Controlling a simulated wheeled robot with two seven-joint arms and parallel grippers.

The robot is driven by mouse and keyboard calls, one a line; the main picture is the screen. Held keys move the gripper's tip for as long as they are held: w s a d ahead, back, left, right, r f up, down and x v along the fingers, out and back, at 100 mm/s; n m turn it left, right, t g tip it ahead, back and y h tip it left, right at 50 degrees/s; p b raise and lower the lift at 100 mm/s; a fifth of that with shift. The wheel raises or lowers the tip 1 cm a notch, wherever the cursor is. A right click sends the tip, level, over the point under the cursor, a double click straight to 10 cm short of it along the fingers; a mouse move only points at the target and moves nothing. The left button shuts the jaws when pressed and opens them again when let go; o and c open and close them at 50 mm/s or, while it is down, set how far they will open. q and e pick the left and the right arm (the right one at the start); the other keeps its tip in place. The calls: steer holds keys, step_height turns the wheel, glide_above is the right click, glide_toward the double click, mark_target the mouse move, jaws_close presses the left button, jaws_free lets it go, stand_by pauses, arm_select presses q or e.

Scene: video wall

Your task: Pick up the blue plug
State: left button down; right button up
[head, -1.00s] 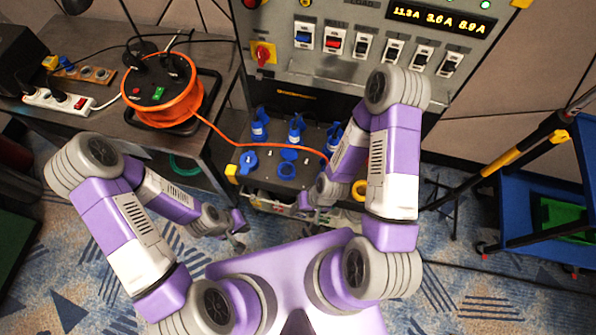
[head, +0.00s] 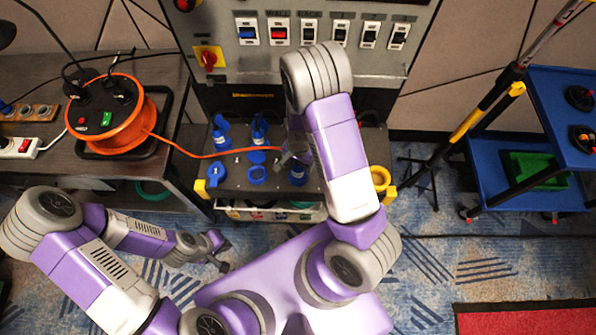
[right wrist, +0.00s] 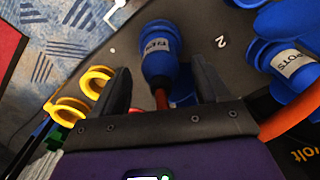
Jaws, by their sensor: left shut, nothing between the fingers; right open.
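In the right wrist view a blue plug (right wrist: 160,48) with a white label and an orange-red cable end lies between the fingers of my right gripper (right wrist: 161,78). The gripper is open, with dark gaps between the plug and both fingers. In the head view my right gripper (head: 291,154) is over the right part of the dark socket panel, and my arm hides part of that area. Two other blue plugs, left (head: 221,134) and middle (head: 259,130), stand at the back of the panel. My left gripper (head: 222,262) is shut and empty, low over the carpet.
An orange cable reel (head: 112,115) stands on the table at left, its orange cable (head: 195,153) running to the panel. A blue cart (head: 500,170) stands farther right.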

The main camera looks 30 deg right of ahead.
step_height(320, 180, down, 4)
steer(key=shift+w+b, duration=0.1)
steer(key=shift+b, duration=0.35)
steer(key=shift+r, duration=0.1)
steer(key=c, duration=1.2)
